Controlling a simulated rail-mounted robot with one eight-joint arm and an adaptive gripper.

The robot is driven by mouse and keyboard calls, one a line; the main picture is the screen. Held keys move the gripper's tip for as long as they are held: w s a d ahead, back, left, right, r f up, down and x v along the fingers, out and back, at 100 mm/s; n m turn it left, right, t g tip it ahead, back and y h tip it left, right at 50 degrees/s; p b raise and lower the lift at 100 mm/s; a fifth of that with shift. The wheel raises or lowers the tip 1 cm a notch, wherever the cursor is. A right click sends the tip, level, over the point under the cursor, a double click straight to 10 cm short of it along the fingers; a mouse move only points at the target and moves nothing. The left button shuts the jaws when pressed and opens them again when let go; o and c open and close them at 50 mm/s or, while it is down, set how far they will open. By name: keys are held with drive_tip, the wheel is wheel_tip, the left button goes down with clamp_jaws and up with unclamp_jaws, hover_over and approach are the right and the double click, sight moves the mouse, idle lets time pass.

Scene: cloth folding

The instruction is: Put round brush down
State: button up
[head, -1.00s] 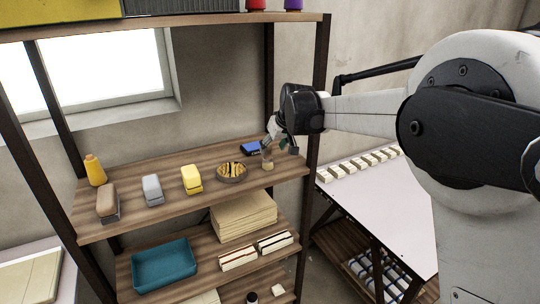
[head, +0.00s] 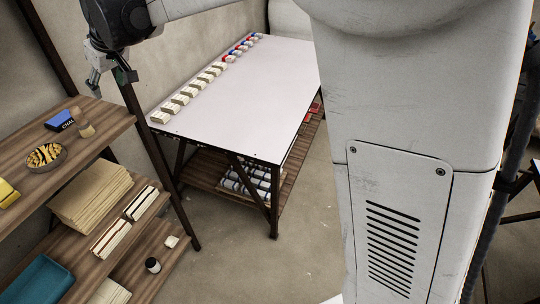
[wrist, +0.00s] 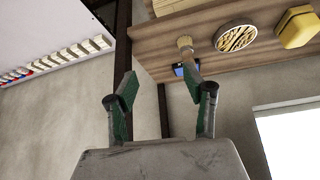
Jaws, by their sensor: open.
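The round brush (head: 85,125) stands on the upper wooden shelf (head: 105,118) near its right end, with a pale tuft and a handle. It also shows in the wrist view (wrist: 186,44), close to the right finger in the picture but seemingly beyond it. My gripper (head: 110,80) is open and empty, above and to the right of the brush in the head view. In the wrist view, the two green-padded fingers of my gripper (wrist: 160,75) are spread apart with nothing between them.
Beside the brush are a blue box (head: 59,120) and a round bowl with striped contents (head: 46,157). A yellow item (head: 7,193) sits further left. A dark shelf post (head: 160,150) stands at the right. A white table (head: 245,95) with a row of blocks lies beyond.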

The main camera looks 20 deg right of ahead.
drive_tip(key=s+d+r+m+t+h, duration=0.1)
drive_tip(key=s+d+m, duration=0.1)
drive_tip(key=s+d, duration=0.75)
drive_tip(key=s+d+r+m+h, duration=0.15)
drive_tip(key=s+d, duration=0.45)
drive_tip(key=d, duration=0.6)
drive_tip(key=s+d+f+m, duration=0.1)
drive_tip(key=s+d+f, duration=0.2)
drive_tip(key=s, duration=0.3)
drive_tip(key=s+d+f+m+h, duration=0.1)
drive_tip(key=s+d+f, duration=0.2)
drive_tip(key=s+d, duration=0.2)
drive_tip(key=s+d+f+m+t, duration=0.1)
drive_tip(key=s+d+f+m, duration=0.1)
drive_tip(key=s, duration=0.6)
drive_tip(key=d+f, duration=0.1)
drive_tip(key=d, duration=0.1)
drive_tip(key=shift+s+d+f, duration=0.15)
drive_tip(key=shift+s+d, duration=0.05)
drive_tip(key=shift+d, duration=0.1)
drive_tip(key=shift+h, duration=0.25)
wheel_tip(320, 180, down, 5)
drive_tip(key=b, duration=0.4)
drive_tip(key=shift+b, duration=0.4)
